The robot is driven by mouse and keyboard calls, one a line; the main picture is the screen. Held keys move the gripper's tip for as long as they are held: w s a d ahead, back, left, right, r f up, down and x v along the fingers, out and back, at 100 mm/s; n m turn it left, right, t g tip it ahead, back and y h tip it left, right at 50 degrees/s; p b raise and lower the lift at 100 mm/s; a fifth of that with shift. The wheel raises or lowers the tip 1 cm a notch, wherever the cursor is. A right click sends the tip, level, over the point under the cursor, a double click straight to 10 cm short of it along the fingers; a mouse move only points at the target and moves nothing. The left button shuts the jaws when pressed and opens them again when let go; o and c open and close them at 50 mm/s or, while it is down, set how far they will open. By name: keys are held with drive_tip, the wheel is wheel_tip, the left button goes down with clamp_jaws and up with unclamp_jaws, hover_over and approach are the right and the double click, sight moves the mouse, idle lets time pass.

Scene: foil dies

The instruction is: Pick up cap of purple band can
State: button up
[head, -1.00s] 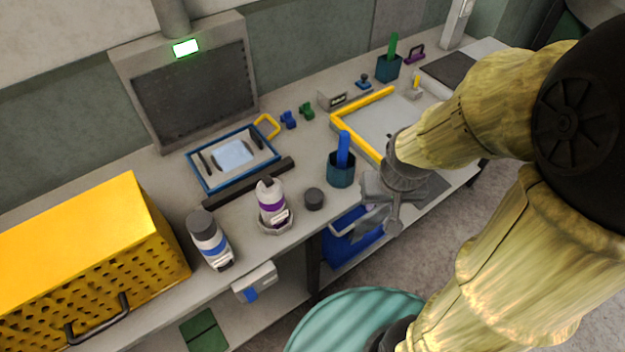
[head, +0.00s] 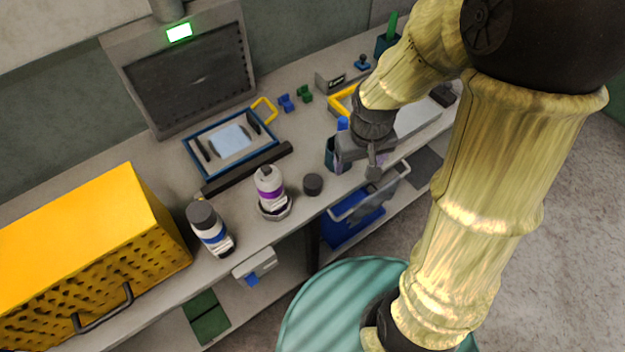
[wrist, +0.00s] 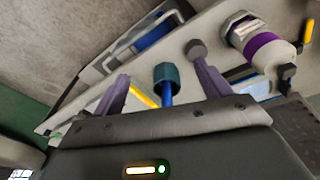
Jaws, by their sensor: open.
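The purple band can (head: 270,190) is white with a purple band and stands uncapped in a grey ring on the bench. A dark round cap (head: 313,184) lies on the bench just right of it. In the wrist view the cap (wrist: 196,49) shows by the tip of the right finger, with the can (wrist: 264,46) further right. My gripper (head: 368,162) is open and empty, right of the cap and apart from it in the head view. Both its fingers (wrist: 161,72) show in the wrist view.
A black bar (head: 247,170) lies behind. A yellow perforated box (head: 90,235) fills the left end.

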drive_tip(key=w+a+f+n+g+p, duration=0.1)
drive_tip(key=w+a+f+n+p, duration=0.2)
drive_tip(key=w+a, duration=0.4)
drive_tip(key=a+n+p, duration=0.1)
drive_tip(key=a, duration=0.2)
drive_tip(key=shift+w+a+n+g, duration=0.3)
drive_tip(key=shift+a, duration=0.1)
drive_tip(key=p, duration=0.3)
approach(313, 181)
drive_tip(key=f, duration=0.5)
drive_tip(key=shift+s+a+f, duration=0.1)
drive_tip(key=shift+a+f, duration=0.15)
drive_tip(key=shift+a, duration=0.1)
drive_tip(key=shift+b, duration=0.3)
drive_tip(key=shift+d+f+p, duration=0.25)
drive_tip(key=shift+f+p, duration=0.35)
drive_tip(key=shift+f, duration=0.05)
drive_tip(key=shift+d+f+p, duration=0.15)
drive_tip(key=shift+f+p, duration=0.5)
drive_tip(key=shift+f, duration=1.3)
